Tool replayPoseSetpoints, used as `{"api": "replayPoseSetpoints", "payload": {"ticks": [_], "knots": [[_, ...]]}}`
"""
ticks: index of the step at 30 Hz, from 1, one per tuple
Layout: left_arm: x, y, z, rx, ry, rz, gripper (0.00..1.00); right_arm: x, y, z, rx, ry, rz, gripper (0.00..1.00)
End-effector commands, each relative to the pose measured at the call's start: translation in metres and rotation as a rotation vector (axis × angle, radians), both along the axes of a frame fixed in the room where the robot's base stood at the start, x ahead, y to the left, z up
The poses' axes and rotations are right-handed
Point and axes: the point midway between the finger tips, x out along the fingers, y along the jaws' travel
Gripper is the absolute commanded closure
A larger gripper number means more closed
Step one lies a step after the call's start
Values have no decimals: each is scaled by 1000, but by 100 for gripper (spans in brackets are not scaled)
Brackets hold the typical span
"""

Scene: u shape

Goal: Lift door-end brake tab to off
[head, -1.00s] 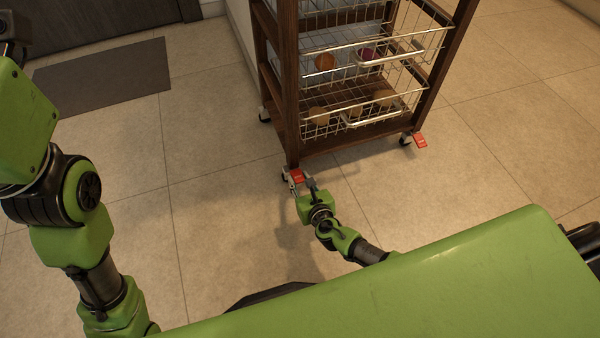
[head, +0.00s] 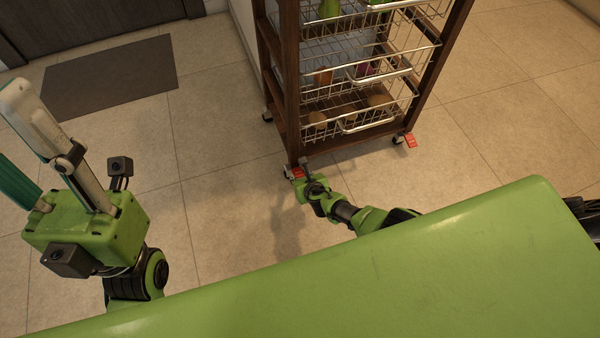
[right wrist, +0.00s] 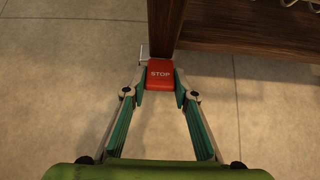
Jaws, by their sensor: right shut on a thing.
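The door-end brake tab (head: 294,174) is the red tab on the caster at the cart's near-left leg. In the right wrist view the red tab (right wrist: 159,74) reads "STOP" and sits at the foot of the wooden leg. My right gripper (right wrist: 160,88) has its fingertips against both sides of the tab and is shut on it. In the head view the right gripper (head: 301,172) is low at the floor and hides part of the caster. My left gripper (head: 12,125) is raised at the left, fingers apart and empty.
The wooden cart (head: 290,110) carries wire baskets (head: 350,118) with several items. Another red tab (head: 410,140) is on the near-right caster. A dark mat (head: 110,75) lies before the door (head: 90,22). The tiled floor (head: 225,160) left of the cart is clear.

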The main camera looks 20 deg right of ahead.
Motion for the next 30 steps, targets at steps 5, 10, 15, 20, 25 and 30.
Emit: {"api": "replayPoseSetpoints", "payload": {"ticks": [5, 10, 15, 20, 25, 30], "knots": [[0, 0, 4, 0, -2, 0, 60, 3, 0, 3, -1, 4, -1, 95], [0, 0, 4, 1, -1, 0, 60, 4, 0, 3, 0, 5, -1, 95], [0, 0, 3, 1, -1, 0, 60, 4, 0, 3, -1, 4, -1, 95], [0, 0, 3, 1, -1, 0, 60, 3, 0, 2, -1, 5, -1, 57], [0, 0, 3, 1, 0, -1, 60, 2, 0, 1, -1, 7, -1, 57], [0, 0, 5, 0, -5, 1, 60, 1, 0, 1, -1, 8, -1, 57]]}}
